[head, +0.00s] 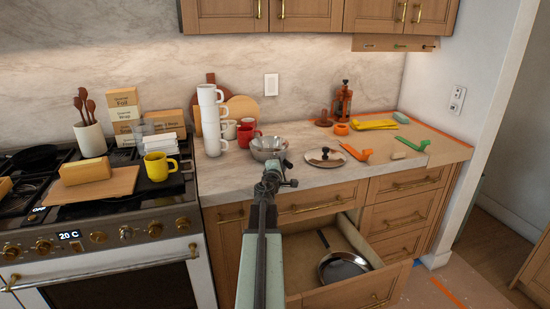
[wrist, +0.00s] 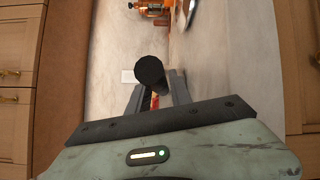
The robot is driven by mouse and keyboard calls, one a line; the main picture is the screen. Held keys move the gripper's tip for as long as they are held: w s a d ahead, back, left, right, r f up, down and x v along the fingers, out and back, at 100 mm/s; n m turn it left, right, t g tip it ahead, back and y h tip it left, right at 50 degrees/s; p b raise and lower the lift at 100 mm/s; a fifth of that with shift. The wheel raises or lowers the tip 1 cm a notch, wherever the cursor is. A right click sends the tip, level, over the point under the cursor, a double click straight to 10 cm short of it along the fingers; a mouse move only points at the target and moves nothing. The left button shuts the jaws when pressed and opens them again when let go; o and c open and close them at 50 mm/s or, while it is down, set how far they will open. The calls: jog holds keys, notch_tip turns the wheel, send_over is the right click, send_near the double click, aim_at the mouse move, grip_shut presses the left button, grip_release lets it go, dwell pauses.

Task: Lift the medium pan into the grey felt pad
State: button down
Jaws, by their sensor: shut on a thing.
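My gripper (head: 274,177) is raised in front of the counter, close to the steel bowl in the head view. In the wrist view my gripper (wrist: 157,92) is shut on a dark, round-ended thing (wrist: 150,70); I cannot tell what it is. A shiny pan (head: 343,267) with a dark handle lies in the open drawer, below and right of my gripper. A black pan (head: 35,156) sits on the stove at the far left. I cannot tell which pan is the medium one. I cannot make out a grey felt pad.
The open drawer (head: 385,280) juts out below the counter (head: 300,183). A steel bowl (head: 268,148), a lid with a black knob (head: 325,158), stacked white mugs (head: 211,120) and orange and green utensils stand on the counter. A yellow mug (head: 159,167) is on the stove.

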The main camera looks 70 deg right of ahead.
notch_tip(320, 180, up, 12)
jog(key=p, duration=1.1)
jog(key=shift+f+p, duration=0.25)
jog(key=shift+p, duration=0.05)
